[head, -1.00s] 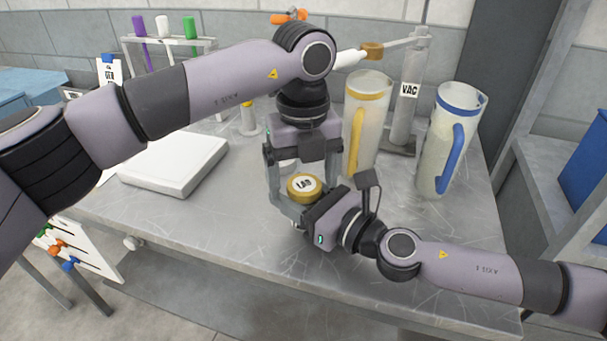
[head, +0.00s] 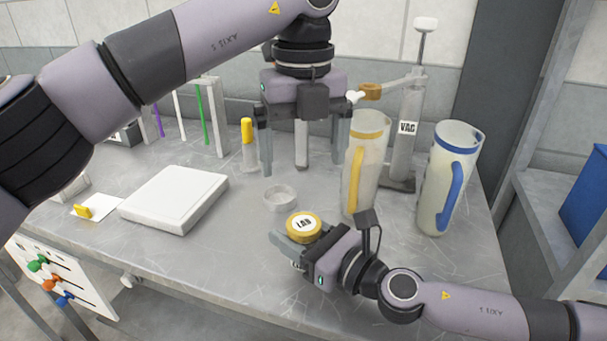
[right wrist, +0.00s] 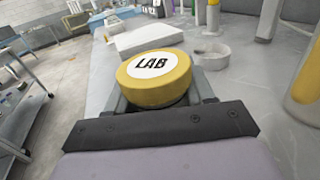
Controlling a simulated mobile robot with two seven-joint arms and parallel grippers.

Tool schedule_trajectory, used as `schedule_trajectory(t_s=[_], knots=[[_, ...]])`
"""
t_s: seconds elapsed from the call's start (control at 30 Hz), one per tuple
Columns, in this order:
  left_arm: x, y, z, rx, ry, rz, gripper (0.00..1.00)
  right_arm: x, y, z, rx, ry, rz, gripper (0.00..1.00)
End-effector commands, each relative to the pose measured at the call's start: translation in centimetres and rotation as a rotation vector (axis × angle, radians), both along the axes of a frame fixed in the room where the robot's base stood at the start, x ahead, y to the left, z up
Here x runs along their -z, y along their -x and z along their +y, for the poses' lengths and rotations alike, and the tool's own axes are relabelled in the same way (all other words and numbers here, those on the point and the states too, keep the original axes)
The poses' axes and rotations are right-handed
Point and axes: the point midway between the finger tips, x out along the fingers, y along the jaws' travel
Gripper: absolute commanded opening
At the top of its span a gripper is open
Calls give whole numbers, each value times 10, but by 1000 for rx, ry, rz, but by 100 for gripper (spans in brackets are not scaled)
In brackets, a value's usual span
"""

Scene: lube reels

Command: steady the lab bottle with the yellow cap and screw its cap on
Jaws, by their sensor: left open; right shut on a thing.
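The lab bottle's round yellow cap (head: 304,226), with a white LAB disc on top, is at the table's front. It also shows in the right wrist view (right wrist: 153,80), on the bottle and looking level. The bottle's body is mostly hidden under the cap and behind my fingers. My right gripper (head: 292,240) is shut on the bottle just below the cap, coming from the front right. My left gripper (head: 301,160) points down, open and empty, above and behind the bottle, clear of the cap.
A shallow clear dish (head: 281,198) stands just behind the bottle. A yellow-handled jug (head: 366,165) and a blue-handled jug (head: 448,180) stand to the right, by the VAC cylinder (head: 406,130). A white flat box (head: 175,198) lies left, with a yellow-capped vial (head: 248,145) behind.

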Motion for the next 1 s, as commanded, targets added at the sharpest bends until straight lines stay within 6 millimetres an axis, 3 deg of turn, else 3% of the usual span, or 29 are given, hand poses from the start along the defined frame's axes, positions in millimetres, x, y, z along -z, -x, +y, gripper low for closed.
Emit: schedule_trajectory(t_s=[0.37,0.4,0.47,0.77,1.0], knots=[[-6,0,0,0,0,0,96,0,0,0,1,1,-1,0],[-6,0,0,0,0,0,96,0,0,0,1,1,-1,66],[-6,0,0,0,0,0,96,0,0,0,1,1,-1,82],[-5,0,0,-1,0,0,96,0,0,-1,1,0,0,82],[-4,0,0,-1,0,0,96,1,15,-19,2,1,1,82]])
